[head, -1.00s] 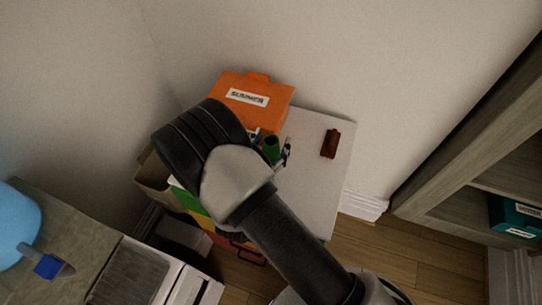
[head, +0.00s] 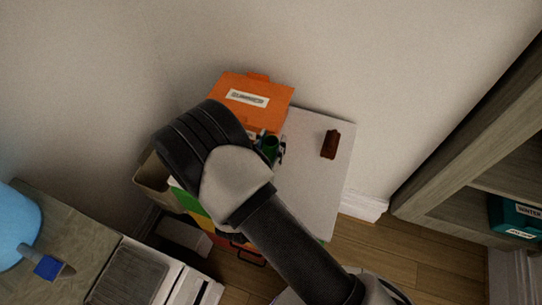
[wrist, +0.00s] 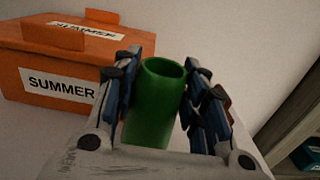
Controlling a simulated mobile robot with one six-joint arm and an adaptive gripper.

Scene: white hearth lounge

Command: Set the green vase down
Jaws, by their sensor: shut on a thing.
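The green vase (wrist: 152,105) is a plain, open-topped cylinder. It stands roughly upright between the two fingers of my gripper (wrist: 162,78) in the wrist view. My gripper is shut on it, with one finger along each side. In the head view the vase (head: 270,146) shows as a small green patch beside my dark wrist, over the left part of the white tabletop (head: 318,185). Its base is hidden, so I cannot tell whether it touches the top.
An orange box labelled SUMMER (head: 252,98) stands behind and left of the vase, also large in the wrist view (wrist: 60,75). A dark red-brown object (head: 331,144) lies on the tabletop's right part. The tabletop between is clear. A wooden shelf (head: 470,150) stands at right.

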